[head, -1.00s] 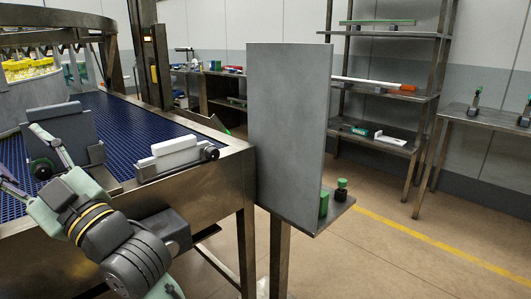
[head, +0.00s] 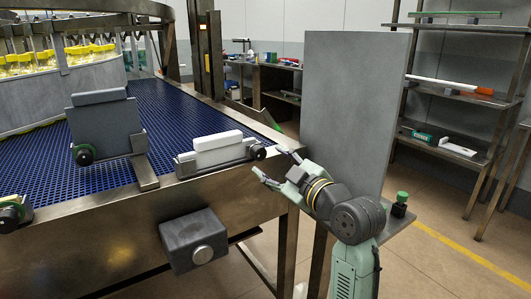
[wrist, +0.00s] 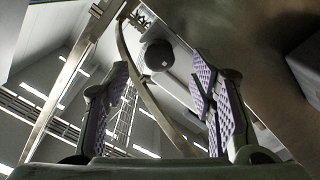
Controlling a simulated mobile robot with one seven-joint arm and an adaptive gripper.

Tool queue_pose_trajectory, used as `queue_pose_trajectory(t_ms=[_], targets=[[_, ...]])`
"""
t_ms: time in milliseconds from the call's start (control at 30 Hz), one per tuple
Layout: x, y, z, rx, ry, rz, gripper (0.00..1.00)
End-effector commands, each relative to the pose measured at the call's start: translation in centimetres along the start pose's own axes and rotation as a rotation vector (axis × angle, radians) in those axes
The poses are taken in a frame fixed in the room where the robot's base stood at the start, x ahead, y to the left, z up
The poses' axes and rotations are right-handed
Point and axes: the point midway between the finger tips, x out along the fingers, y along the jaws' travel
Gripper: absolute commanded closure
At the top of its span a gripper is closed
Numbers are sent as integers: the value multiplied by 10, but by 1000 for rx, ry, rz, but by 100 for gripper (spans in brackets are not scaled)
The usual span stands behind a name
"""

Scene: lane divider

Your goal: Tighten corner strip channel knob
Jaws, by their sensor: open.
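The corner strip is a white block (head: 218,149) standing in a grey channel (head: 190,166) on the near right corner of the blue conveyor. A dark round knob (head: 258,152) sits at the channel's right end. My gripper (head: 273,163) is open and empty just right of this knob, its fingers pointing left toward it. In the wrist view, a dark rounded knob (wrist: 157,55) shows past the open fingers (wrist: 160,90), in the gap between them and apart from both. I cannot tell how tight the knob is.
A grey plate (head: 105,128) with a black and green knob (head: 84,154) stands left on the conveyor (head: 60,180). A grey box (head: 195,240) hangs on the front frame. A tall grey panel (head: 355,100) stands close behind my arm, with a small green-topped item (head: 401,203) beside it.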

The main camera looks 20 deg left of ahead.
Motion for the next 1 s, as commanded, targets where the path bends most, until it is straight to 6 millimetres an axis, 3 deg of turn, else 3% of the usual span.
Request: queue_pose_trajectory(t_ms=[100,300,667,1000], targets=[[22,1,-2,3,0,-2,49],[43,1,-1,1,0,1,49],[48,0,0,0,-1,2,49],[48,0,0,1,0,2,72]])
